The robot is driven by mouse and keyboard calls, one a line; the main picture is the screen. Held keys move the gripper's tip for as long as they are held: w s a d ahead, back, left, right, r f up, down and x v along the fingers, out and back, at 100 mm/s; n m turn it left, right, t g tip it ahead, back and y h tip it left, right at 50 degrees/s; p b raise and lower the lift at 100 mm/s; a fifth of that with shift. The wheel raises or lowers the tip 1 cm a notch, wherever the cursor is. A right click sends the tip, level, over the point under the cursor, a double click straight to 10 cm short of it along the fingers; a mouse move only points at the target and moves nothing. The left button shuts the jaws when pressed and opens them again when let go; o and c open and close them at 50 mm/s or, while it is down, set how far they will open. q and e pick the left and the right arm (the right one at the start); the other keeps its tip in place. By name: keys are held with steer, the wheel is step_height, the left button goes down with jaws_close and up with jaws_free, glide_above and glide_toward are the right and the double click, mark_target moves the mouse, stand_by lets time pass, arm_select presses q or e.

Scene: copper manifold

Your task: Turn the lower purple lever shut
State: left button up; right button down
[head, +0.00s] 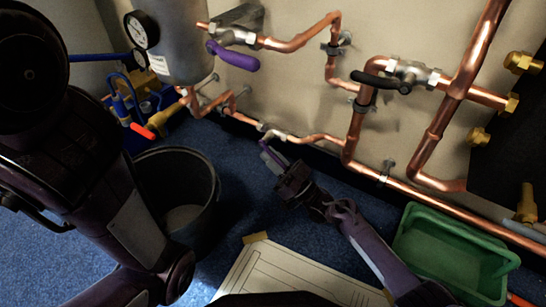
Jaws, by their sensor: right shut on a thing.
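The lower purple lever (278,156) sits under a small valve on the low copper pipe, in the middle of the head view. My right gripper (270,152) is at this lever and is shut on it. The gripper body and wrist hide part of the lever, so its exact angle is hard to tell. The valve body (278,135) shows just above the fingers. The upper purple lever (233,57) is on a higher valve beside the grey tank, away from the gripper. My left arm shows at the left, but its gripper is out of view.
A grey tank (178,45) with a gauge (142,30) is at upper left. A black lever (380,81) is on the right-hand valve. A black bucket (178,200), a green tray (455,255) and a paper sheet (290,277) are on the blue floor.

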steer(key=shift+f+t+y, duration=0.2)
steer(key=shift+t+y, duration=0.1)
steer(key=shift+y, duration=0.1)
steer(key=c, duration=1.3)
jaws_free()
steer(key=shift+c, duration=0.2)
steer(key=shift+r, duration=0.1)
